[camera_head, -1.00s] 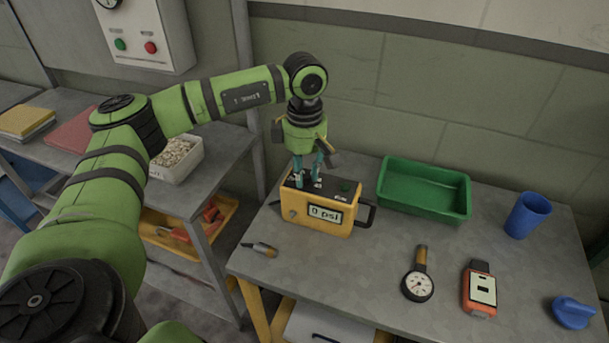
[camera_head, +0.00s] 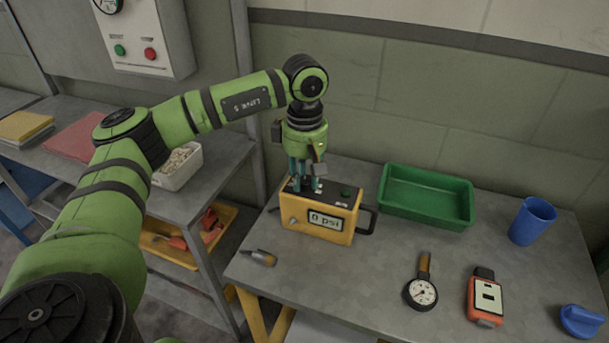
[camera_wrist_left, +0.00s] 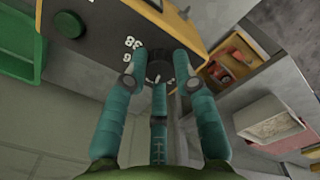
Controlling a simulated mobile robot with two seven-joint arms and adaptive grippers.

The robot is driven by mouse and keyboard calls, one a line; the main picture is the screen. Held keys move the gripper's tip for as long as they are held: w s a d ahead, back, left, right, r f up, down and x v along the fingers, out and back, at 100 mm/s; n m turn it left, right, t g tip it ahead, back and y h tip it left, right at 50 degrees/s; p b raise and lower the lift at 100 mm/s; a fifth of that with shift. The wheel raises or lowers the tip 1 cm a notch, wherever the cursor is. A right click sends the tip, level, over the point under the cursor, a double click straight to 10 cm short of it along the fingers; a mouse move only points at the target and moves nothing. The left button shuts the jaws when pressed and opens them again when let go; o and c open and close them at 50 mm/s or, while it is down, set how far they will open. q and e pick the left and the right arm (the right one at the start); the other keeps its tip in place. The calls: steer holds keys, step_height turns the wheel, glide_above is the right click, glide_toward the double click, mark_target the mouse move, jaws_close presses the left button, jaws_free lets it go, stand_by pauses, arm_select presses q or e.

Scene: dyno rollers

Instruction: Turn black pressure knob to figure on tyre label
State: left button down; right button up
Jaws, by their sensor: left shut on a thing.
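The yellow inflator box (camera_head: 293,218) stands on the grey bench and its display (camera_head: 326,221) reads "0 psi". Its black top carries a green button (camera_head: 346,192) and the black pressure knob, which is mostly hidden by my fingers in the head view. My left gripper (camera_head: 305,184) points straight down onto the box top. In the left wrist view its teal fingers close around the black knob (camera_wrist_left: 157,70), with white figures, one reading 38, printed beside it. My right gripper is not in view. I cannot make out a tyre label.
A green tray (camera_head: 425,212) stands right of the box. A small tool (camera_head: 259,257) lies at the front left edge.

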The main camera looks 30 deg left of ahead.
mark_target(305, 180)
arm_select(q)
steer(key=c, duration=1)
jaws_free()
steer(key=shift+o, duration=0.2)
step_height(305, 180, up, 12)
